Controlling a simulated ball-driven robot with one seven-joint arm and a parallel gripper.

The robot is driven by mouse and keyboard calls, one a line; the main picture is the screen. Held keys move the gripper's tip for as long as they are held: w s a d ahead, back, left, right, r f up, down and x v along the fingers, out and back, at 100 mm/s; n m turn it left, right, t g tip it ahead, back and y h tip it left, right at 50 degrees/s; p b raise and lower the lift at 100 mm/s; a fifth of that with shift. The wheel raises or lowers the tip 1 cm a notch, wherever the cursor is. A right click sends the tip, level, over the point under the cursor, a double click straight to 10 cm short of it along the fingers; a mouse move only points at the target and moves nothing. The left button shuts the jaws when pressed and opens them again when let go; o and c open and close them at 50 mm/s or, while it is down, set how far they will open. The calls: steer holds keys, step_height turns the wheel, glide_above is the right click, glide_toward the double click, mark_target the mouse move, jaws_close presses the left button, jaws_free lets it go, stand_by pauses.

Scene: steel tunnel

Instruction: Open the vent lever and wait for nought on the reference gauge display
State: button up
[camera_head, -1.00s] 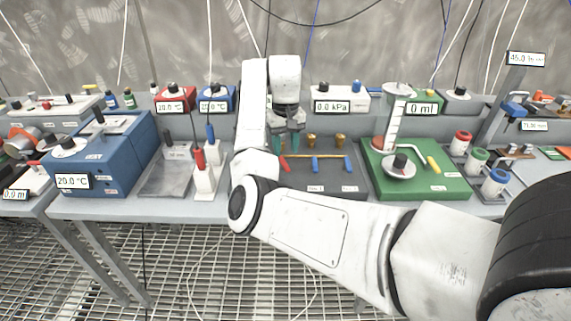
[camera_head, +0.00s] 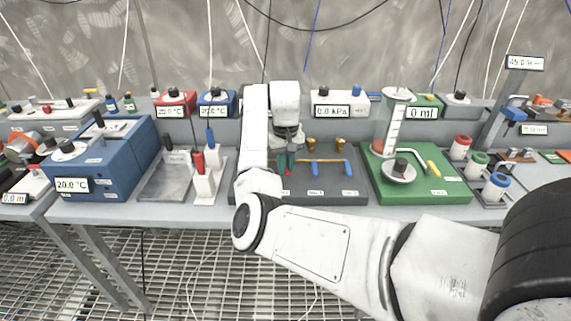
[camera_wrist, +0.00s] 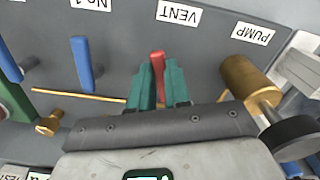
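The red vent lever (camera_wrist: 158,62) stands between my two green fingers in the wrist view, by the VENT label (camera_wrist: 179,14). My gripper (camera_wrist: 161,85) has its fingers close against the lever's sides; my gripper also shows in the head view (camera_head: 287,164), low over the dark valve panel (camera_head: 330,190). The fingers and palm hide the lever's lower part. The lever points roughly the same way as the blue levers, across the brass pipe. The reference gauge display (camera_head: 331,111) on a white box reads 0.0 kPa.
Two blue levers (camera_head: 314,167) stand right of my gripper on the panel. Brass fittings (camera_head: 340,143) are behind them, and one brass cylinder (camera_wrist: 250,80) is close to my gripper. A green-based device (camera_head: 415,185) stands right; a white holder with red and blue handles (camera_head: 203,180) stands left.

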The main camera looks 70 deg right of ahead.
jaws_close()
steer(key=shift+r, duration=0.1)
steer(key=shift+w+a+r+m+p, duration=0.2)
steer(key=shift+m+p, duration=0.5)
steer(key=shift+p, duration=0.35)
steer(key=shift+w+a+f+m+p, duration=0.1)
steer(key=shift+w+f+m+p, duration=0.1)
steer(key=shift+m+p, duration=0.4)
steer(key=shift+w+a+f+m+p, duration=0.1)
steer(key=shift+w+m+p, duration=0.15)
steer(key=shift+m, duration=0.65)
steer(key=shift+d, duration=0.1)
steer(key=o, duration=0.5)
jaws_free()
steer(key=shift+r, duration=0.15)
